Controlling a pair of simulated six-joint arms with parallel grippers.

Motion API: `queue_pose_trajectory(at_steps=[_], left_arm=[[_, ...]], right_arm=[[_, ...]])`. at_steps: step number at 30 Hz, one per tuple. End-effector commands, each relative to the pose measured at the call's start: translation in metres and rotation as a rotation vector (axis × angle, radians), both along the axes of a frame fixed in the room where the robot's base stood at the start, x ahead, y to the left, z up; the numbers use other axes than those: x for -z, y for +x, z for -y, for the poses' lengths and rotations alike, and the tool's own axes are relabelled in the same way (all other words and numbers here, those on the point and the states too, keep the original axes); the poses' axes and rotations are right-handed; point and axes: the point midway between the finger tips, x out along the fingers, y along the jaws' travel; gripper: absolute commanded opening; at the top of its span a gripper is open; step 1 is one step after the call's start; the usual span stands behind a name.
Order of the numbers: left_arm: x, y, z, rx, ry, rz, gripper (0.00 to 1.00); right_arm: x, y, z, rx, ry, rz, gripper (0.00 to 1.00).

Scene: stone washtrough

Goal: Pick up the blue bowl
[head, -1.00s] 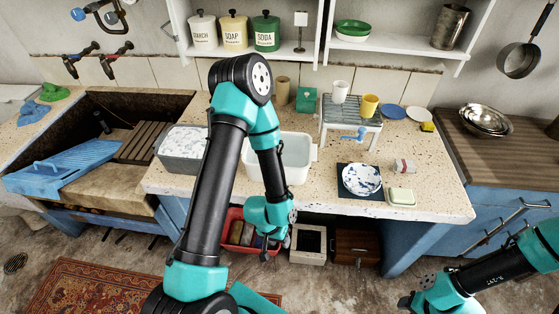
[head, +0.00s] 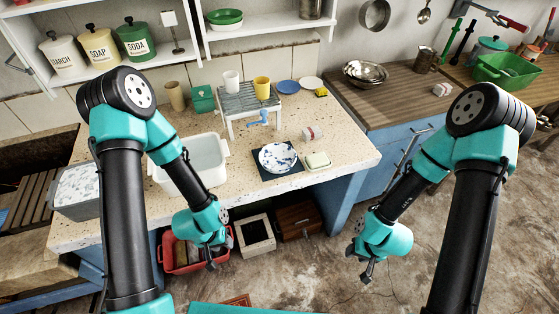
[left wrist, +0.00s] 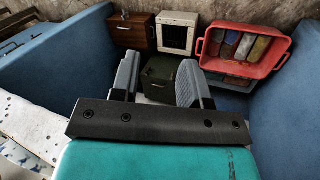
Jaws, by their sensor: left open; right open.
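A bowl with blue and white marbling (head: 277,157) sits on a dark blue mat (head: 262,172) on the speckled counter, near its front edge. I see no plain blue bowl. My left gripper (head: 211,262) is open and empty, lower than the countertop, in front of the counter and left of the bowl. In the left wrist view its two grey fingers (left wrist: 158,80) stand apart with nothing held between them. My right gripper (head: 367,274) is open and empty over the floor, right of and lower than the bowl. The bowl is not in the left wrist view.
A soap dish (head: 318,161) and a small jar (head: 312,134) stand beside the bowl. A small grey stand (head: 248,100) with cups is behind it. A white basin (head: 205,160) is to the left. Under the counter are a red crate (left wrist: 270,62) and boxes.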

Motion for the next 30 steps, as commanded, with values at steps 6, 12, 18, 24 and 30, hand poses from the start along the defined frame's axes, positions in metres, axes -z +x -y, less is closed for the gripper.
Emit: queue_pose_trajectory(at_steps=[6,12,18,24,30], left_arm=[[0.0,0.0,0.0,0.0,0.0,0.0,0.41],[0.0,0.0,0.0,0.0,0.0,0.0,0.35],[-0.001,0.001,0.001,0.009,-0.002,-0.002,0.35],[-0.018,0.013,0.02,0.134,-0.025,-0.028,0.35],[-0.056,0.032,0.048,0.399,-0.004,-0.093,0.35]], right_arm=[[0.0,0.0,0.0,0.0,0.0,0.0,0.43],[0.0,0.0,0.0,0.0,0.0,0.0,0.43],[0.0,0.0,0.0,0.0,0.0,0.0,0.43],[0.0,0.0,0.0,0.0,0.0,0.0,0.43],[0.0,0.0,0.0,0.0,0.0,0.0,0.43]])
